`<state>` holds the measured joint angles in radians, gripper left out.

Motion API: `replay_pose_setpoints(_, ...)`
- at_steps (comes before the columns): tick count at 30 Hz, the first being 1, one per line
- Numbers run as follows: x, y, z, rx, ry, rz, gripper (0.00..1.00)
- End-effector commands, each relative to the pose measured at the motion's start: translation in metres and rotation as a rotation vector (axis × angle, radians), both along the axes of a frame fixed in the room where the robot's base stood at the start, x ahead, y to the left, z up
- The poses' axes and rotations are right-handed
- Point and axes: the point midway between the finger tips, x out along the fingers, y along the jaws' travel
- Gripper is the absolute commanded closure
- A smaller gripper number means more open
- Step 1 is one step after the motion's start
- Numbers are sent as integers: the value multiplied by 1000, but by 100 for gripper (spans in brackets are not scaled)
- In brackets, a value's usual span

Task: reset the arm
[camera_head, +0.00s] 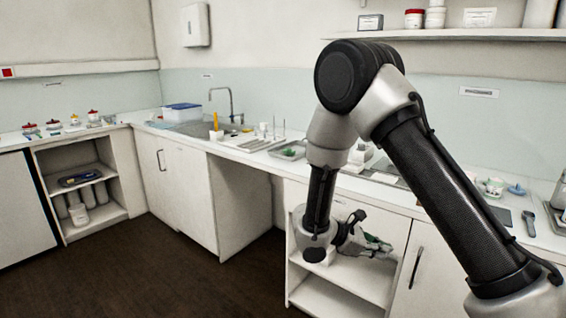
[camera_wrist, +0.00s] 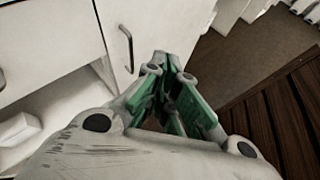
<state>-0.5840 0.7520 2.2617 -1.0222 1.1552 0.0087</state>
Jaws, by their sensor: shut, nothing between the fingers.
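My arm rises from the lower right of the head view, bends at a dark elbow and hangs down in front of the counter. My gripper (camera_head: 376,245) is at its lower end, pointing right, in front of an open shelf unit (camera_head: 345,303) under the counter. In the wrist view my gripper (camera_wrist: 176,68) shows its green fingers shut together with nothing between them. A white cabinet door with a dark handle (camera_wrist: 126,45) lies beyond the fingertips there. I cannot tell the exact gap to it.
The counter (camera_head: 255,158) carries a blue-lidded box (camera_head: 182,112), a sink tap (camera_head: 228,100) and a green tray (camera_head: 290,151). A wall shelf (camera_head: 450,34) is above. Another open shelf unit (camera_head: 105,218) stands at left. The dark floor (camera_head: 170,280) at lower left is clear.

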Motion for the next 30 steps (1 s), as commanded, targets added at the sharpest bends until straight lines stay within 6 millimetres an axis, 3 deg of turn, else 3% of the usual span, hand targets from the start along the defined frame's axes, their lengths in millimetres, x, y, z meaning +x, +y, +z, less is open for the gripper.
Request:
replay_pose_setpoints(1,-12,-10,19,53,-37,-89,100)
replay_pose_setpoints(6,-67,-37,73,270,-173,-435,100)
replay_pose_setpoints(15,-149,-48,147,695,-455,-929,100)
replay_pose_setpoints(22,-193,-52,198,1004,-697,-1160,100)
replay_pose_setpoints(30,-221,-76,249,1190,-963,-1191,100)
